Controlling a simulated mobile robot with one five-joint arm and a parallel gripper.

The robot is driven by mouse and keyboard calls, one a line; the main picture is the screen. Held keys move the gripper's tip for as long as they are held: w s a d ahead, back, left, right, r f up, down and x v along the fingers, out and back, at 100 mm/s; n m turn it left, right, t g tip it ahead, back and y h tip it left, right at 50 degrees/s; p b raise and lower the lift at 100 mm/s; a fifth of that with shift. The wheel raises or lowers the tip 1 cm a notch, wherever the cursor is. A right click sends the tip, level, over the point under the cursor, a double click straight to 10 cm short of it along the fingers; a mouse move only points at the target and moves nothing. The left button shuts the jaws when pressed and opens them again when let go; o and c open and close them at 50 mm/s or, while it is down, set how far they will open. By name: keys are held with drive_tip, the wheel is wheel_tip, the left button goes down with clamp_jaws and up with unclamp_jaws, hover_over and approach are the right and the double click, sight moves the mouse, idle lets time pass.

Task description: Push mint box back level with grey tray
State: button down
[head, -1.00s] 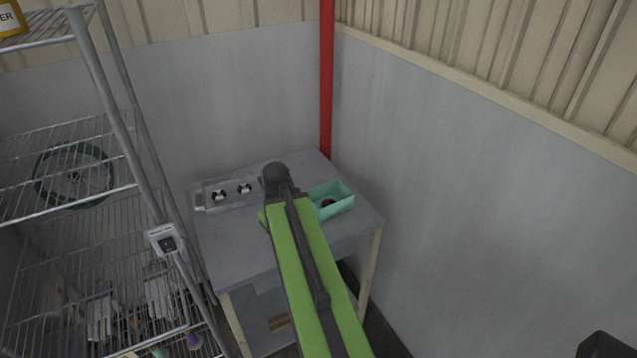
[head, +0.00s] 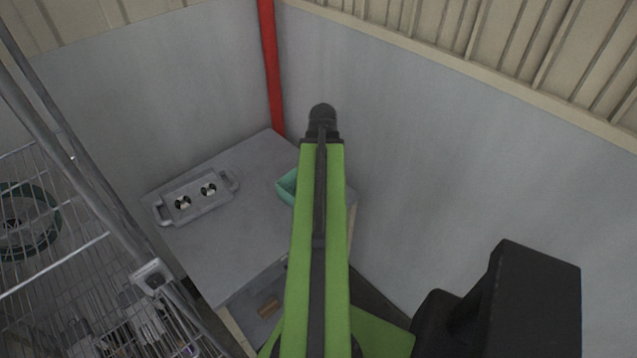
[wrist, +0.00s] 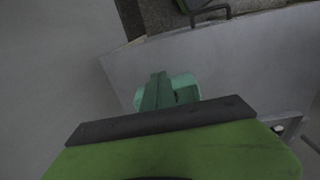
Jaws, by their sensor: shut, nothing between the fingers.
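The mint box (head: 286,187) sits on the grey table near its right side, close to the wall. My green arm covers its right part in the head view. The grey tray (head: 196,199), with two handles and two black-and-white round markings, lies on the table to the left of the box. In the wrist view, the mint box (wrist: 182,86) is partly hidden behind my gripper (wrist: 157,78), whose fingers are shut and empty and point toward it. I cannot tell whether they touch. The head view hides my gripper behind my arm.
The grey table (head: 225,240) stands in a corner by a red post (head: 270,65). A wire shelf (head: 60,260) with a coiled green hose (head: 28,222) is at the left. The grey wall (head: 420,170) is close on the right. The table between tray and box is clear.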

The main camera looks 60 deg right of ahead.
wheel_tip(320, 180, down, 8)
drive_tip(key=b, duration=0.7)
drive_tip(key=shift+f, duration=0.1)
drive_tip(key=w, duration=0.1)
drive_tip(key=w+d, duration=0.1)
drive_tip(key=w+p, duration=0.1)
drive_tip(key=shift+w+d+r, duration=0.15)
drive_tip(key=shift+d+r, duration=0.05)
drive_tip(key=shift+r, duration=0.15)
drive_tip(key=shift+w, duration=0.2)
drive_tip(key=shift+s, duration=0.1)
